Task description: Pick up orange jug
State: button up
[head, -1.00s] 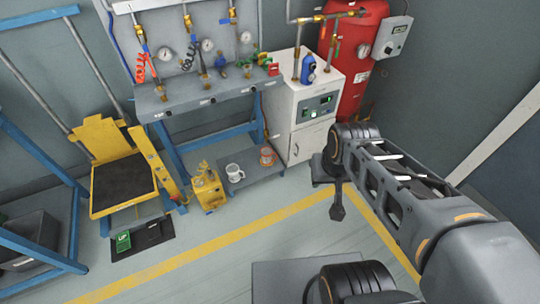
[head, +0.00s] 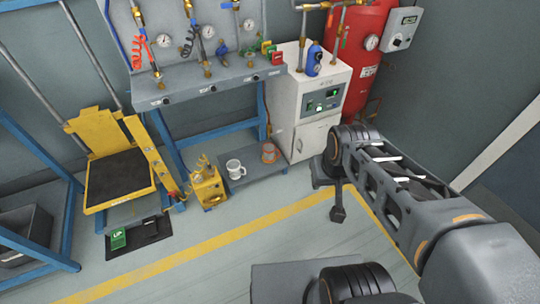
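The orange jug (head: 269,153) stands at the right end of a low grey shelf under the blue-framed bench. A white jug (head: 235,169) stands to its left on the same shelf. My gripper (head: 338,213) hangs at the end of my arm, to the right of the orange jug in the picture and apart from it. It appears small and dark, and I cannot tell whether its fingers are open or shut.
A yellow device (head: 207,187) stands left of the shelf (head: 250,178). A yellow lift (head: 118,170) is further left. A white cabinet (head: 310,105) and a red tank (head: 368,60) stand right of the bench. The floor (head: 235,225) in front is clear.

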aim_at(269, 148)
jog(key=u, duration=0.5)
jog(key=k, duration=0.6)
jog(key=z, duration=0.2)
jog(key=i, duration=0.65)
jog(key=z, duration=0.5)
jog(key=i, duration=0.8)
jog(key=u, duration=1)
jog(key=i, duration=0.45)
jog(key=u, duration=0.45)
